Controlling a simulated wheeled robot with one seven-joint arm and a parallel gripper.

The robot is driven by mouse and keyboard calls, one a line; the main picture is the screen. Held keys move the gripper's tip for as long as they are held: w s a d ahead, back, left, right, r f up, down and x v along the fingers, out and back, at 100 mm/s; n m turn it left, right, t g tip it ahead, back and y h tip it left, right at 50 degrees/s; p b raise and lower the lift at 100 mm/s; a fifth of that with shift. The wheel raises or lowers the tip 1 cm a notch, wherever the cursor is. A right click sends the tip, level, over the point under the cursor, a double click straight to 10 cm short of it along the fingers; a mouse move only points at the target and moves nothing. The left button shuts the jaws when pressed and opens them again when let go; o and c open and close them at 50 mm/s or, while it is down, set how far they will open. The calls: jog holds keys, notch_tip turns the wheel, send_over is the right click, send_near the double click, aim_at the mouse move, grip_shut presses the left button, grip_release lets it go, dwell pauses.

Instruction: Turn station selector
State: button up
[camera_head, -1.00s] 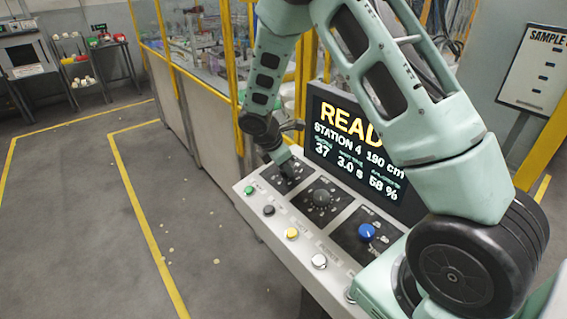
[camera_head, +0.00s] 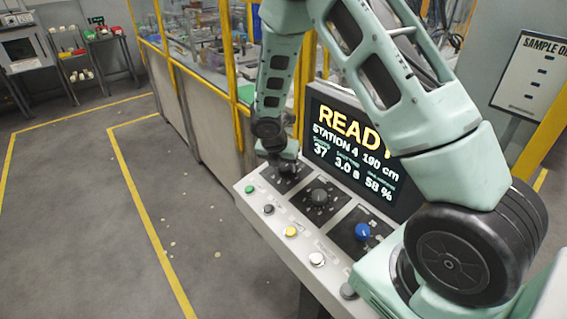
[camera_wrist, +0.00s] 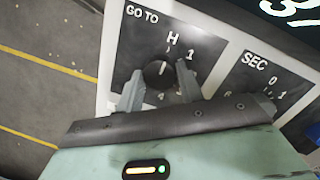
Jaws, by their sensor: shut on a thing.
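The station selector is a dark round knob (camera_wrist: 158,73) on a black panel marked GO TO, with H, 1 and 4 readable around it in the wrist view. My gripper (camera_wrist: 161,76) has one finger on each side of the knob and is shut on it. A short pale mark shows on the knob, roughly toward H; its exact setting is hard to tell. In the head view my gripper (camera_head: 282,168) is at the far left panel of the console and hides the knob. The screen (camera_head: 350,140) reads READY, STATION 4, 190 cm.
Beside it are a middle dial (camera_head: 319,196) and a blue knob (camera_head: 362,231). A row of buttons, including a green (camera_head: 250,189) and a yellow one (camera_head: 290,231), lines the console's front edge. The screen stands close behind. Floor to the left is open.

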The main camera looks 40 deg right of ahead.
dwell(0.5)
jog(key=o, duration=1)
jog(key=b+v, duration=0.1)
jog(key=v, duration=1.6)
jog(key=shift+a+b, duration=0.15)
jog(key=shift+b, duration=0.2)
jog(key=shift+s, duration=0.2)
